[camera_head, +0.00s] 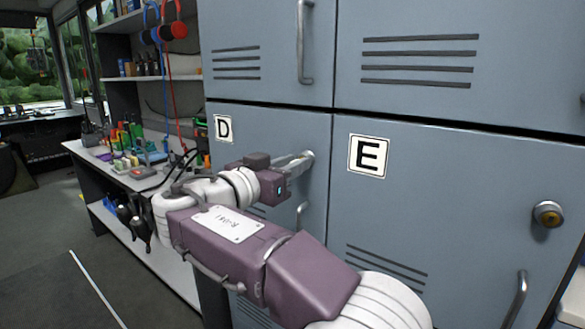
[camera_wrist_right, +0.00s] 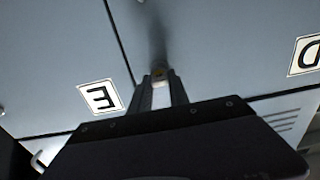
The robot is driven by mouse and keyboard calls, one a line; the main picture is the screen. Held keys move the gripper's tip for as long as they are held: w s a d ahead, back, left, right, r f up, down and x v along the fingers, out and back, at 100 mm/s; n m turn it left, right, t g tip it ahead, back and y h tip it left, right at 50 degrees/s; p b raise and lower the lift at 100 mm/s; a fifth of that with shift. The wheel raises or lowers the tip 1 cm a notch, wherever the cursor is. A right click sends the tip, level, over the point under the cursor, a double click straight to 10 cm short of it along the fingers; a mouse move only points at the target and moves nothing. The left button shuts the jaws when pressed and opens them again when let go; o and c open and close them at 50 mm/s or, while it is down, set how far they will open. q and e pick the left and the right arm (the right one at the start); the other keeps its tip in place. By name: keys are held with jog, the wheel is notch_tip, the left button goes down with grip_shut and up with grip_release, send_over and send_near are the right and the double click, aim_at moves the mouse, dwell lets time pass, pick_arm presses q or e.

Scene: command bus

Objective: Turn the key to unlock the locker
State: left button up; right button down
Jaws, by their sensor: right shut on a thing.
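The blue-grey locker door with label D (camera_head: 280,128) is closed. My right gripper (camera_head: 296,164) is at the right side of this door, at its lock (camera_head: 309,156). In the right wrist view the two fingertips (camera_wrist_right: 160,94) are shut on a small pale thing that looks like the key (camera_wrist_right: 160,82), right in front of the lock. The key is mostly hidden by the fingers, so its turn angle cannot be read. My left gripper is not in view.
Locker E (camera_head: 450,180) on the right is closed, with a round lock (camera_head: 547,214) and a handle (camera_head: 516,300). Locker D's handle (camera_head: 302,214) is below my gripper. A cluttered workbench (camera_head: 175,262) stands at the left. Floor (camera_head: 45,290) is clear at lower left.

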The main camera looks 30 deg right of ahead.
jog(key=shift+f+b, duration=0.15)
jog(key=shift+b, duration=0.45)
jog(key=c, duration=1.2)
grip_release()
jog(key=shift+o, duration=0.2)
jog(key=shift+v, duration=1.4)
jog(key=v, duration=0.7)
jog(key=shift+b, duration=0.35)
